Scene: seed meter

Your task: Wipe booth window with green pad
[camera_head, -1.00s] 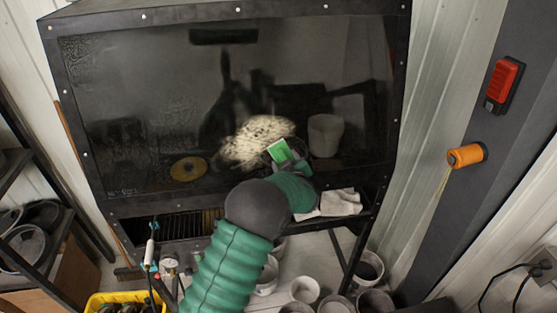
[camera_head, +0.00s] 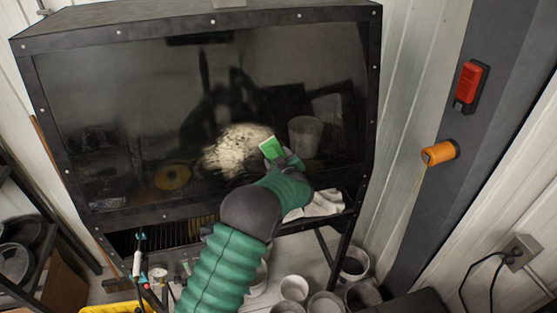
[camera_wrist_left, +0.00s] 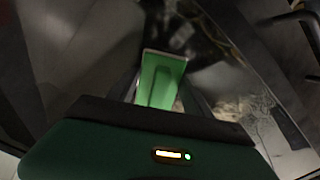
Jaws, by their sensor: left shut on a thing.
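The booth window (camera_head: 110,110) is a dark, glossy pane in a black riveted frame. A pale speckled patch (camera_head: 236,150) shows in its lower middle; I cannot tell whether it is on the glass or behind it. My left gripper (camera_head: 283,159) is shut on the green pad (camera_head: 271,147), close in front of the window just right of the patch. I cannot tell whether the pad touches the glass. In the left wrist view the green pad (camera_wrist_left: 162,80) stands between the fingers, with its light edge outward. My right gripper is not in view.
A white cloth (camera_head: 322,204) lies on the ledge below the window at right. Several pots (camera_head: 293,288) stand on the floor below. A post at right carries a red switch (camera_head: 470,84) and an orange knob (camera_head: 439,153). A shelf with pans (camera_head: 22,245) is at left.

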